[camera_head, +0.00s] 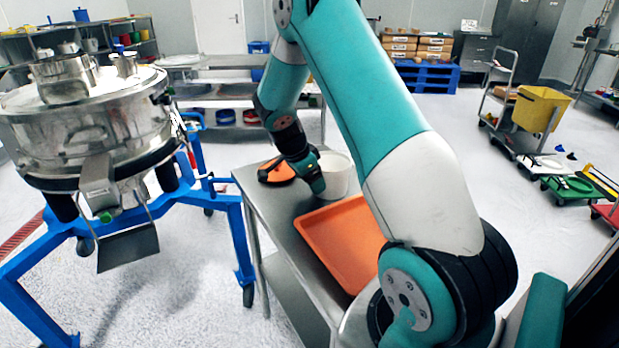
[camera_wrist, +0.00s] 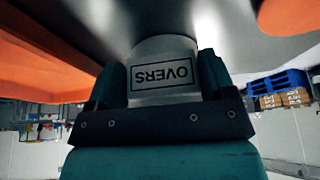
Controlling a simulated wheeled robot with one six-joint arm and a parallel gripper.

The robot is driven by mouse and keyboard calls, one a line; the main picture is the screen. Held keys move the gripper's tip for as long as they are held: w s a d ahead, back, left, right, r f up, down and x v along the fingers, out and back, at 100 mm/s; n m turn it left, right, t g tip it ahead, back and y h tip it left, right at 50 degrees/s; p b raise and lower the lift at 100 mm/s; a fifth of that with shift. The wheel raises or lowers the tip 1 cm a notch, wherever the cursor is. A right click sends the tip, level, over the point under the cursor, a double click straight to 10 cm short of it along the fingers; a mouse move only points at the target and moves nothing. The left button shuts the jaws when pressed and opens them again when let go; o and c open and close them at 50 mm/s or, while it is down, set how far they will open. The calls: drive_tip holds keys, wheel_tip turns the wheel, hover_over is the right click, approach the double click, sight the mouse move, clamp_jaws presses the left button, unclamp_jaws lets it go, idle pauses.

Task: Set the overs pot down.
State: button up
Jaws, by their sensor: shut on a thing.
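A white overs pot (camera_head: 335,172) is at the steel table (camera_head: 283,205), behind the orange tray. In the wrist view, which is upside down, the pot (camera_wrist: 165,50) shows its boxed "OVERS" label. My gripper (camera_wrist: 163,78) is shut on the pot, with one finger on each side of it. In the head view my gripper (camera_head: 317,186) is at the pot's near left side and hides part of it. The pot's base is at or just above the tabletop; I cannot tell if they touch.
The orange tray (camera_head: 342,238) lies on the table in front of the pot. Bare tabletop is narrow around the pot.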

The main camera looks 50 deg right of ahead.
drive_tip(key=shift+f, duration=0.1)
drive_tip(key=o, duration=1.1)
drive_tip(key=shift+r, duration=0.25)
drive_tip(key=a+r+n+t+y+b, duration=0.1)
drive_tip(key=a+r+n, duration=0.4)
drive_tip(key=a+r, duration=0.7)
drive_tip(key=s+a+r+n+y, duration=0.2)
drive_tip(key=s+a+n, duration=0.5)
drive_tip(key=a+n, duration=0.1)
drive_tip(key=s+a+r+n+y, duration=0.1)
drive_tip(key=s+a+n+y, duration=0.2)
drive_tip(key=s+a+n, duration=0.4)
drive_tip(key=s+a+r+n+y, duration=0.2)
drive_tip(key=s+a+n, duration=0.6)
drive_tip(key=a, duration=0.2)
drive_tip(key=shift+s+a+r+n, duration=0.3)
drive_tip(key=shift+s+a, duration=0.05)
